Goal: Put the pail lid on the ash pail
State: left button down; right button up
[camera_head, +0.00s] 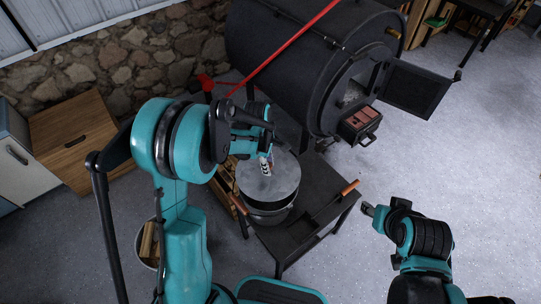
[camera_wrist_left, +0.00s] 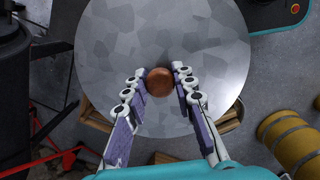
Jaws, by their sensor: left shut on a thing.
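The grey metal pail lid (camera_head: 268,186) is over the ash pail (camera_head: 270,217) on the dark low table; whether it rests on the rim or hovers just above is hard to tell. My left gripper (camera_head: 266,163) is above the lid's middle, shut on its knob. In the left wrist view the round brown knob (camera_wrist_left: 160,82) sits between the fingertips of the left gripper (camera_wrist_left: 160,84), and the lid (camera_wrist_left: 165,30) hides the pail below. My right gripper (camera_head: 370,210) is to the right, away from the pail; its jaw opening is unclear.
The dark table (camera_head: 292,243) carries tools with orange handles (camera_head: 350,187) beside the pail. The black barrel stove (camera_head: 300,60) stands behind with its door (camera_head: 419,92) open. A red poker-like bar (camera_head: 290,45) crosses in front of it. Floor at right is clear.

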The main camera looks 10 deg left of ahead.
pick_arm(q)
jog(key=shift+s, duration=0.15)
jog(key=shift+f+b, duration=0.2)
jog(key=shift+b, duration=0.1)
notch_tip(320, 180, down, 6)
jog(key=b, duration=0.5)
jog(key=shift+r, duration=0.1)
jog(key=shift+f+b, duration=0.8)
jog(key=shift+b, duration=0.2)
dwell(2.3)
jog(key=c, duration=0.9)
grip_release()
jog(key=shift+o, duration=0.2)
